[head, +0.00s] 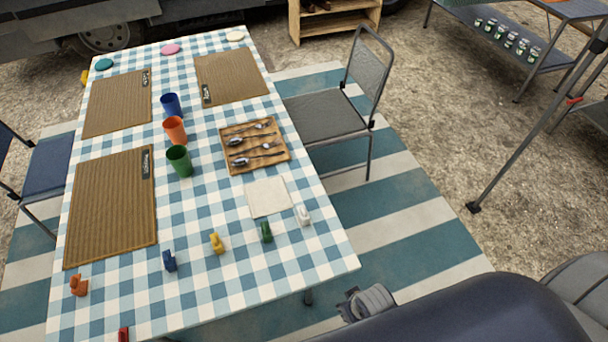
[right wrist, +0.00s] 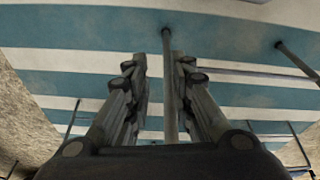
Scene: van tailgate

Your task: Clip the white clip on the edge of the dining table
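The white clip (head: 303,215) stands on the checked cloth of the dining table (head: 325,262), near the table's right edge and beside a cream napkin. It is the rightmost of a row of coloured clips. My right gripper (head: 350,304) is low beside the table's near right corner, apart from the table and the clip, and partly hidden by my arm. In the right wrist view my right gripper (right wrist: 160,65) has its two fingers apart with nothing held; a pole shows beyond them. My left gripper is not in view.
Green (head: 266,232), yellow (head: 217,243), blue (head: 169,260), orange (head: 78,286) and red (head: 123,334) clips stand along the near side. A cutlery tray (head: 230,163) and cups, including a green one (head: 179,161), lie further back. A chair (head: 325,113) stands at the right edge.

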